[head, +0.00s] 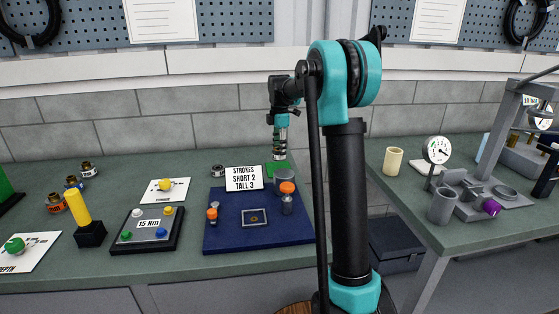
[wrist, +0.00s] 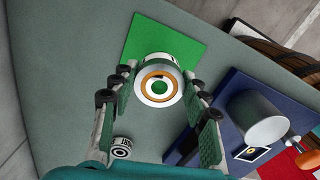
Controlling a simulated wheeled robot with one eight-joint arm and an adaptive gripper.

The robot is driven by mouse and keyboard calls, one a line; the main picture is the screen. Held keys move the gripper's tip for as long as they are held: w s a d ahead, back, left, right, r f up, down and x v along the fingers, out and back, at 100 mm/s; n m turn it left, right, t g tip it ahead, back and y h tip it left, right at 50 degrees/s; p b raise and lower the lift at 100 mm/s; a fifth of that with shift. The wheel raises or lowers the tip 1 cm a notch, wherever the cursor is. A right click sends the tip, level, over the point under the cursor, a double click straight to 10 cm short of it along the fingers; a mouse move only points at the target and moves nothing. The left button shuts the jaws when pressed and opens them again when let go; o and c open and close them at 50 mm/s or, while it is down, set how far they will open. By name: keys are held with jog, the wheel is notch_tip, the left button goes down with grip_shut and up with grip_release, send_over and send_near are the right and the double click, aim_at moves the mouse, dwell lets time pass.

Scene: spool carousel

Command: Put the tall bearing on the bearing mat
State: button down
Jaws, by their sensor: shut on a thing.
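The tall bearing (wrist: 158,82) shows end-on in the wrist view as a pale ring with an orange band, green showing through its bore. My gripper (wrist: 160,100) has its fingers on either side of it and is shut on it. In the head view the bearing hangs upright below my gripper (head: 281,132), over the green bearing mat (head: 271,168). The mat also shows in the wrist view (wrist: 185,45), partly hidden by the bearing. I cannot tell whether the bearing touches the mat.
A small banded bearing (head: 217,171) stands left of the green mat. The blue board (head: 235,236) lies in front, with a sign (head: 244,179), a grey cylinder and orange-topped parts. A black control box (head: 147,231) is further left. Green bench surface is free around the mat's left side.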

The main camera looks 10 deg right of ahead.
aim_at(279, 160)
jog(key=shift+f, duration=2.2)
jog(key=c, duration=0.8)
grip_release()
jog(key=shift+f, duration=0.15)
notch_tip(279, 160, up, 12)
jog(key=shift+r, duration=0.15)
jog(key=shift+s, duration=0.1)
